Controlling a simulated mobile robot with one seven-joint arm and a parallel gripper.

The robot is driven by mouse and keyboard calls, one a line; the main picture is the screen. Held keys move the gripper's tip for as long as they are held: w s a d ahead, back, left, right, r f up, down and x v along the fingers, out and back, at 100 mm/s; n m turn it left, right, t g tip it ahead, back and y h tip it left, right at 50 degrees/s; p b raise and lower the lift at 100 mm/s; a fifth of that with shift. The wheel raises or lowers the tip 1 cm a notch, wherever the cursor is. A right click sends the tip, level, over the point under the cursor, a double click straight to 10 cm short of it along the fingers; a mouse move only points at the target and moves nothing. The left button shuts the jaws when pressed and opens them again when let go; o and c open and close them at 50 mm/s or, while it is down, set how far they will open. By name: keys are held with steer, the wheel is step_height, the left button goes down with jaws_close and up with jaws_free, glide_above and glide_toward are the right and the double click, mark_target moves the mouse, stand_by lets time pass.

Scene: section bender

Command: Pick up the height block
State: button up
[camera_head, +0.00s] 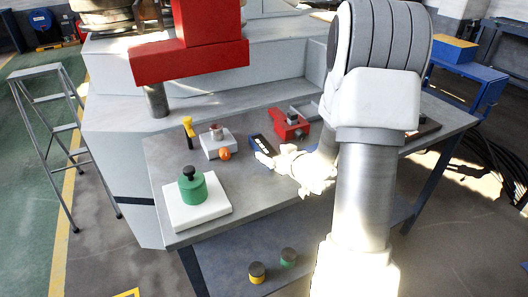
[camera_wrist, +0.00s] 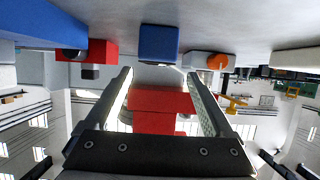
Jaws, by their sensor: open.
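A small dark blue block with pale markings on top (camera_head: 262,148), which fits the height block best, lies on the grey worktable (camera_head: 168,158). In the wrist view its blue face (camera_wrist: 158,42) is straight ahead of the fingers, seen upside down. My gripper (camera_head: 268,160) is beside the block on its near side, low over the table. In the wrist view my gripper (camera_wrist: 160,82) has its two fingers spread wide with nothing between them. The block appears beyond the fingertips; whether they touch it is unclear.
A red vice (camera_head: 290,124) stands just behind and right of the block. A green weighted piece (camera_head: 194,188) sits on a white plate farther left. The front middle of the table is clear.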

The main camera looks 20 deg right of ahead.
mark_target(265, 147)
steer(key=shift+d+b+x, duration=0.1)
steer(key=shift+b+x, duration=0.1)
steer(key=shift+x, duration=1.35)
steer(key=shift+d+b+x, duration=0.15)
steer(key=shift+x, duration=1.45)
steer(key=shift+r, duration=0.1)
jaws_close()
